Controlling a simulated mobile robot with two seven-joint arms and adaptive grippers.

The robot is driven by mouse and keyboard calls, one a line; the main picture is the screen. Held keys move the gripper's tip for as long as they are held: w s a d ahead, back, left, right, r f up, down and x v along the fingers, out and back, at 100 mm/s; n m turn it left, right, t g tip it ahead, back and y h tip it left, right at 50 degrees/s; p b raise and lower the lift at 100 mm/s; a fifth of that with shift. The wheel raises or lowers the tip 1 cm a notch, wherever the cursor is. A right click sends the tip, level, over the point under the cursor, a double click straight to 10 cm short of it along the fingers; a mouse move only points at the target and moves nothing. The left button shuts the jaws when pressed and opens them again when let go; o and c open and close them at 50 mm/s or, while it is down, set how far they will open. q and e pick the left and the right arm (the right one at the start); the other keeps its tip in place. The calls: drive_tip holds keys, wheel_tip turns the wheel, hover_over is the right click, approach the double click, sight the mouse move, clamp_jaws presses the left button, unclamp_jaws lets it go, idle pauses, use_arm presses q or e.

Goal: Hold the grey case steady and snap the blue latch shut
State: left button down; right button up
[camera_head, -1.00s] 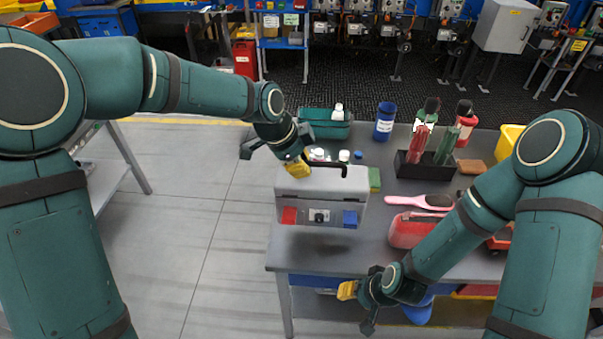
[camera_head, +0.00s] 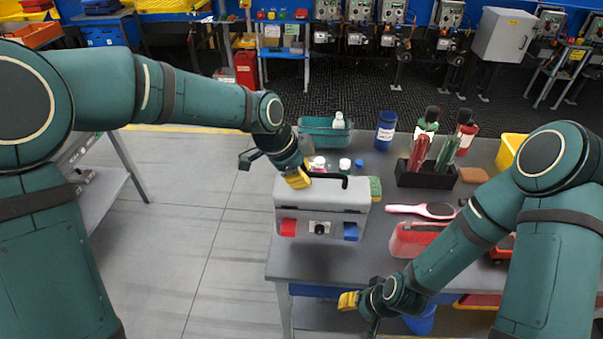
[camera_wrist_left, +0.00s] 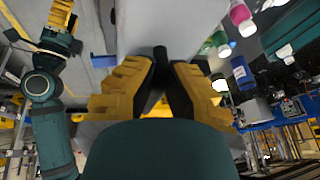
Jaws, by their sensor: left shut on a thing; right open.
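The grey case (camera_head: 328,196) stands at the front left of the table, with its black carrying handle (camera_head: 330,179) on top. Its front carries a red latch (camera_head: 288,228), a black round fitting (camera_head: 319,228) and the blue latch (camera_head: 351,232). How far the blue latch is open cannot be told. My left gripper (camera_head: 297,178) is at the handle's left end. In the left wrist view its yellow fingers (camera_wrist_left: 165,85) are shut on the black handle. My right gripper (camera_head: 356,308) is open and empty, low in front of the table edge, below the blue latch.
Behind are a teal bin (camera_head: 324,135), small bottles and a blue bottle (camera_head: 386,130). The table strip before the case is clear.

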sight(301, 204)
use_arm(q)
drive_tip(key=shift+f+b, duration=3.6)
drive_tip(key=shift+f, duration=1.15)
drive_tip(key=c, duration=1.3)
unclamp_jaws()
drive_tip(key=shift+o, duration=0.4)
clamp_jaws()
